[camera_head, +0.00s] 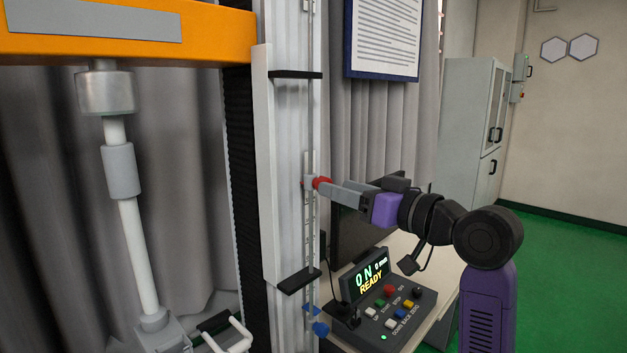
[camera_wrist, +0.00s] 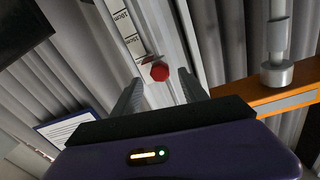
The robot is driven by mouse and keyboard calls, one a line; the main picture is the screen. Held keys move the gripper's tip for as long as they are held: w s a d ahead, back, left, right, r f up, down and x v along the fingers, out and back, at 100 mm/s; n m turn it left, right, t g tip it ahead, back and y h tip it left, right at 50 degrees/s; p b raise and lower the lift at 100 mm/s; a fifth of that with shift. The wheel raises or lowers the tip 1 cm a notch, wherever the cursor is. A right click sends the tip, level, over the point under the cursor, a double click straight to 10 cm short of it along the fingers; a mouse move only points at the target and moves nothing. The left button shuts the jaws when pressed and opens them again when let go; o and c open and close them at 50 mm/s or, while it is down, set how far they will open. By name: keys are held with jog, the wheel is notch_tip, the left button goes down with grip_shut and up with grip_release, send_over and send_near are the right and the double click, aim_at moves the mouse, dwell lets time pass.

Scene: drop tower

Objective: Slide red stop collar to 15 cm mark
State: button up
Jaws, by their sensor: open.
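The red stop collar (camera_head: 321,183) sits on the thin vertical rod beside the tower's silver column (camera_head: 285,140), about midway between two black brackets. My gripper (camera_head: 326,186) reaches in from the right, with its fingertips at the collar's red knob. In the wrist view the red collar knob (camera_wrist: 160,72) lies between the two open fingers, slightly ahead of their tips, with gaps on both sides. A white scale (camera_wrist: 127,28) beside it shows marks reading 10cm and 15cm. The collar appears near the 15cm end of the scale, but its exact reading is unclear.
A blue collar (camera_head: 318,327) sits low on the same rod. A control box (camera_head: 390,310) with coloured buttons and a lit display (camera_head: 366,276) stands below my arm. Black brackets (camera_head: 297,75) jut out above and below (camera_head: 298,281). An orange crossbeam (camera_head: 130,35) is at upper left.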

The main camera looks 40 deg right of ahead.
aim_at(316, 182)
jog(key=w+p, duration=0.2)
jog(key=w, duration=0.5)
jog(key=shift+w, duration=0.3)
jog(key=shift+c, duration=0.2)
grip_shut()
jog(key=shift+d+f, duration=0.1)
jog(key=shift+d, duration=0.05)
dwell(0.8)
